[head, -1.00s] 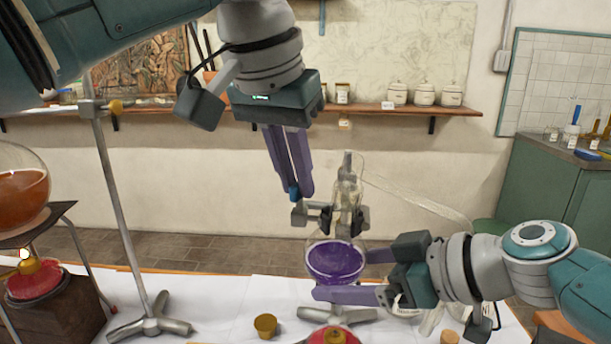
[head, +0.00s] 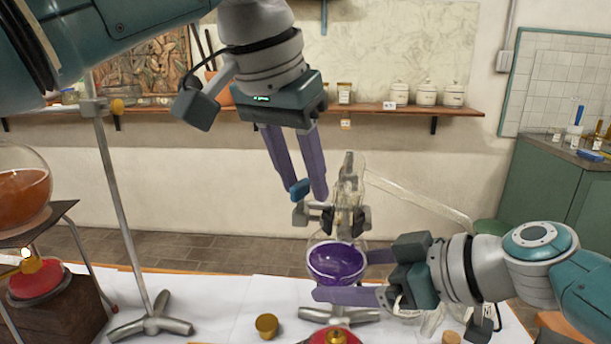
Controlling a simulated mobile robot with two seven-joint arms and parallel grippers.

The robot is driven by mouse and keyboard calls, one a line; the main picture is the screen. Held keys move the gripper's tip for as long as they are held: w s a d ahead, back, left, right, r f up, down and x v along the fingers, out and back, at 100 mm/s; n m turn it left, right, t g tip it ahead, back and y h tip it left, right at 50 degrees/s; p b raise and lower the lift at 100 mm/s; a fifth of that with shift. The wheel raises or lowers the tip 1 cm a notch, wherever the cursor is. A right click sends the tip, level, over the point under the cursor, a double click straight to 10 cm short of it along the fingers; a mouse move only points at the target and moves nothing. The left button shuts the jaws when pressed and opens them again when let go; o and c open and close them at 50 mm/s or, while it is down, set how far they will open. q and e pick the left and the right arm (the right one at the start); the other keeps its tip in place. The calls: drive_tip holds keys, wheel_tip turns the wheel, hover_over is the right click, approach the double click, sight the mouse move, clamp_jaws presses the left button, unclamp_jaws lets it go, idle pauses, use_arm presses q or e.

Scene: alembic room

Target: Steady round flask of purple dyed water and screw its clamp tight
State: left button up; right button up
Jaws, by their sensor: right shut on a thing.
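The round flask of purple dyed water (head: 335,265) is upright near the middle front of the head view. Its clear neck rises through the grey clamp (head: 343,219) on a stand. The clamp's blue screw knob (head: 299,188) points up-left. My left gripper (head: 306,189) reaches down from above, its purple fingers apart on either side of the knob. Whether a finger touches the knob I cannot tell. My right gripper (head: 348,276) comes in from the right and is shut on the flask's round body, one finger behind it and one in front and below.
An orange flask (head: 22,190) sits on a tripod over a red burner (head: 40,279) at the left. A stand rod (head: 122,205) rises beside it. A small brass cup (head: 267,325) and another red burner (head: 335,336) are in front. White paper (head: 225,296) between is clear.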

use_arm(q)
drive_tip(key=shift+o, duration=0.2)
drive_tip(key=shift+a+r, duration=0.1)
drive_tip(key=shift+r, duration=0.05)
use_arm(e)
drive_tip(key=shift+w+a+r, duration=0.25)
drive_tip(key=shift+r, duration=0.3)
use_arm(q)
drive_tip(key=shift+s+a+r, duration=0.1)
drive_tip(key=shift+r, duration=0.4)
drive_tip(key=v, duration=1.1)
use_arm(e)
drive_tip(key=o, duration=0.8)
drive_tip(key=shift+c, duration=0.2)
